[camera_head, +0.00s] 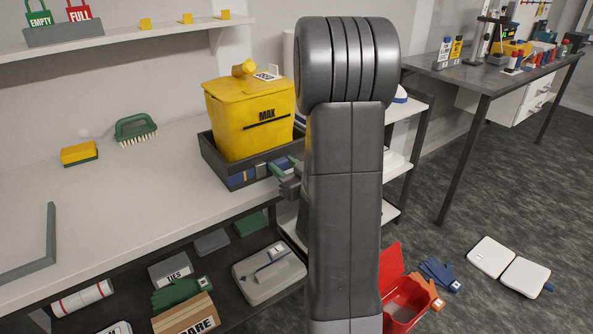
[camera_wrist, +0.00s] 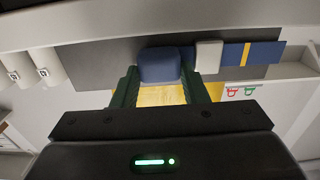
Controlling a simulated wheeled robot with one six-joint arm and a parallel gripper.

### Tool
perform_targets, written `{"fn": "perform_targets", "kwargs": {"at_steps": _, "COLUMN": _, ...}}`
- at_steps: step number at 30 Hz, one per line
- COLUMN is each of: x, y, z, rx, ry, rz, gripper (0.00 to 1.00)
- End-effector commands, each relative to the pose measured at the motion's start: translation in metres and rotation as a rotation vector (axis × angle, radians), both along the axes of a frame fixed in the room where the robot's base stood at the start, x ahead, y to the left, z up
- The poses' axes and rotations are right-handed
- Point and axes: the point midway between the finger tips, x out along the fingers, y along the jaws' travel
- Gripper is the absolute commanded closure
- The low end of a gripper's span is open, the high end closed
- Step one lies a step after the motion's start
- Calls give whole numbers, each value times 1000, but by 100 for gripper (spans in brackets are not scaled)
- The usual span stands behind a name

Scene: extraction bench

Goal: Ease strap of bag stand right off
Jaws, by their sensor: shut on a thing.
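The dark stand (camera_head: 213,157) on the white bench holds a yellow lidded container (camera_head: 235,125) marked MAX. A blue strap (camera_head: 236,179) with a yellow stripe runs along the stand's front; it also shows in the wrist view (camera_wrist: 267,54), with a pale buckle (camera_wrist: 208,57) beside a thick blue end tab (camera_wrist: 160,66). My gripper (camera_head: 286,169) is at the strap's right end in the head view. In the wrist view its green fingers (camera_wrist: 160,77) are shut on the tab, one on each side. The strap still lies against the stand. My arm hides the area further right.
A green brush (camera_head: 135,127) and a yellow sponge (camera_head: 79,153) lie on the bench, left of the stand. Below is a shelf with a grey case (camera_head: 268,274) and boxes. A red open box (camera_head: 405,297) and gloves (camera_head: 440,274) are on the floor. The bench's middle is clear.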

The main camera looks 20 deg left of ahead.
Motion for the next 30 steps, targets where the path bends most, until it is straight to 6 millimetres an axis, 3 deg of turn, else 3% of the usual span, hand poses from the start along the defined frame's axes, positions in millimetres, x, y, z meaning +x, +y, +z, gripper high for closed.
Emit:
{"fn": "perform_targets", "kwargs": {"at_steps": 11, "x": 0, "y": 3, "z": 1, "rx": 2, "ry": 0, "rz": 2, "gripper": 100}}
{"fn": "perform_targets", "kwargs": {"at_steps": 12, "x": 0, "y": 3, "z": 1, "rx": 2, "ry": 0, "rz": 1, "gripper": 52}}
{"fn": "perform_targets", "kwargs": {"at_steps": 15, "x": -1, "y": 3, "z": 1, "rx": 1, "ry": 0, "rz": 2, "gripper": 38}}
{"fn": "perform_targets", "kwargs": {"at_steps": 30, "x": -2, "y": 4, "z": -1, "rx": -1, "ry": 3, "rz": 6, "gripper": 38}}
